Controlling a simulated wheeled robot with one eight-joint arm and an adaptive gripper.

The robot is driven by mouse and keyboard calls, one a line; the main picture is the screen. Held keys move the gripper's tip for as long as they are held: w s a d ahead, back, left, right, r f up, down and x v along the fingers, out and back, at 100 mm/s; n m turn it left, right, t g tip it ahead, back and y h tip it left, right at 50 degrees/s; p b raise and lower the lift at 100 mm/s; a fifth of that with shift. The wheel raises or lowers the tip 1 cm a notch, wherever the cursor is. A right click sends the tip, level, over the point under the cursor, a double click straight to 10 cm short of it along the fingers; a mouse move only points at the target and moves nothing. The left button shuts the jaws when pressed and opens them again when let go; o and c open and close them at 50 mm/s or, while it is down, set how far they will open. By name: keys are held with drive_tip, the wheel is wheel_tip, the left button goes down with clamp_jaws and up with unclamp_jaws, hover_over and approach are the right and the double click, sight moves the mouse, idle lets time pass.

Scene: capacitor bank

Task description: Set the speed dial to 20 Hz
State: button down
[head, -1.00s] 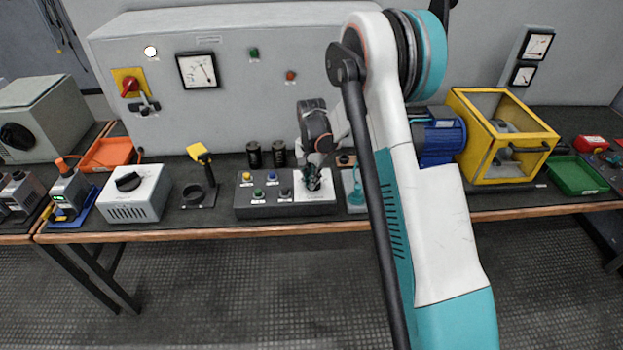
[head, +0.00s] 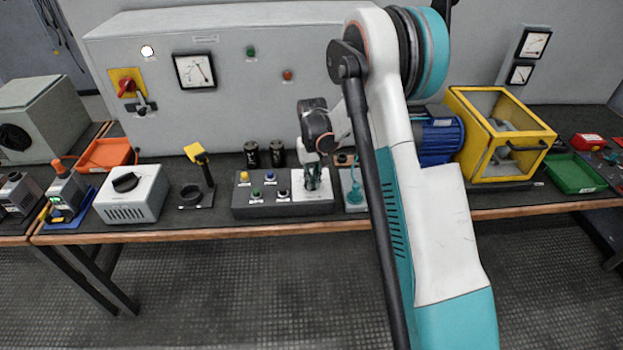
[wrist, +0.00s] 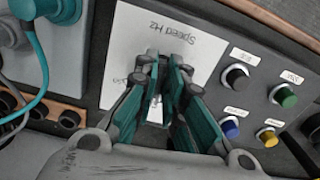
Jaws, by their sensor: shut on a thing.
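The speed dial's white plate (wrist: 150,40), marked "Speed Hz", appears upside down in the wrist view. In the head view the plate (head: 326,190) is at the right end of the dark control box (head: 265,209). My gripper (wrist: 164,80) is over the plate, with its teal fingers close together on the dial. In the head view my gripper (head: 313,184) points down at the plate. The fingers hide the dial knob and most of its scale, so its setting cannot be read.
A teal plug with cable (wrist: 40,60) sits close on the other side. Black cylinders (head: 251,154) stand behind the box.

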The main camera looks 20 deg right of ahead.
sight(313, 181)
drive_tip(key=shift+n, duration=0.6)
drive_tip(key=c, duration=1.7)
unclamp_jaws()
drive_tip(key=shift+r, duration=0.15)
wheel_tip(313, 181, up, 12)
drive_tip(key=shift+f, duration=0.15)
